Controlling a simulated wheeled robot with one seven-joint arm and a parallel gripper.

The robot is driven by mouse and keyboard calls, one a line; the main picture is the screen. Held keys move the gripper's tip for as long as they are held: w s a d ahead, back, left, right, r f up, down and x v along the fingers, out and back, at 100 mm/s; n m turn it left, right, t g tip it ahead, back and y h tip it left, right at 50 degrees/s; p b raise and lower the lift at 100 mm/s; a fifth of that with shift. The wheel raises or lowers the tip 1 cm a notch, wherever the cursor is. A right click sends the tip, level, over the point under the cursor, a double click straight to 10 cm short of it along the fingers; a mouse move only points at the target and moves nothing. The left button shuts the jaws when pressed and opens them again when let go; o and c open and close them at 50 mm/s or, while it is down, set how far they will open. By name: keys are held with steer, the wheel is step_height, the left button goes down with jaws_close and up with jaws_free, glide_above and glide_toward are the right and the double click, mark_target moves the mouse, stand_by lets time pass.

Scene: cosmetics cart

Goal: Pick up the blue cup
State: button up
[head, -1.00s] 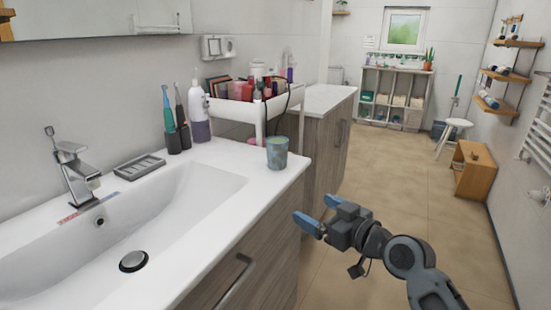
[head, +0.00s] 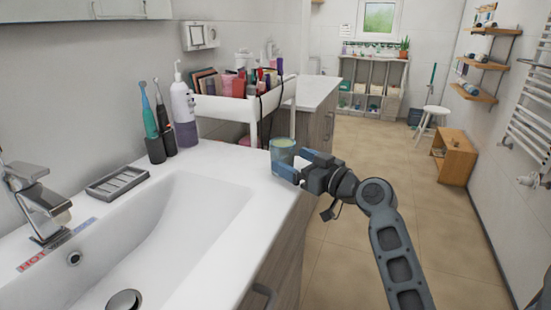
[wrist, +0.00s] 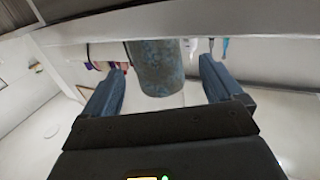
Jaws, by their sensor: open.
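The blue cup (head: 282,150) stands upright near the right end of the white sink counter in the head view. It has a mottled blue-green surface. My gripper (head: 283,177) is open at the cup, its fingers partly covering the cup's lower part. In the wrist view the cup (wrist: 158,67) shows between the two spread fingers of my gripper (wrist: 162,85), with a visible gap on each side. Whether a finger touches the cup cannot be told.
A soap bottle (head: 183,108) and toothbrushes (head: 149,115) stand left of the cup by the wall. A white cart (head: 228,107) holding cosmetics is behind. A soap dish (head: 118,181) and the sink basin (head: 170,230) are at the left.

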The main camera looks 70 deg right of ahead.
mark_target(278, 152)
steer(key=p+x, duration=0.1)
steer(key=x, duration=0.5)
steer(key=shift+w+d, duration=0.2)
steer(key=shift+w, duration=0.05)
steer(key=c, duration=1.2)
steer(key=shift+r, duration=0.1)
steer(key=shift+s, duration=0.1)
steer(key=b+v, duration=0.3)
steer(key=v, duration=1.4)
steer(key=shift+s, duration=0.35)
steer(key=shift+a, duration=0.1)
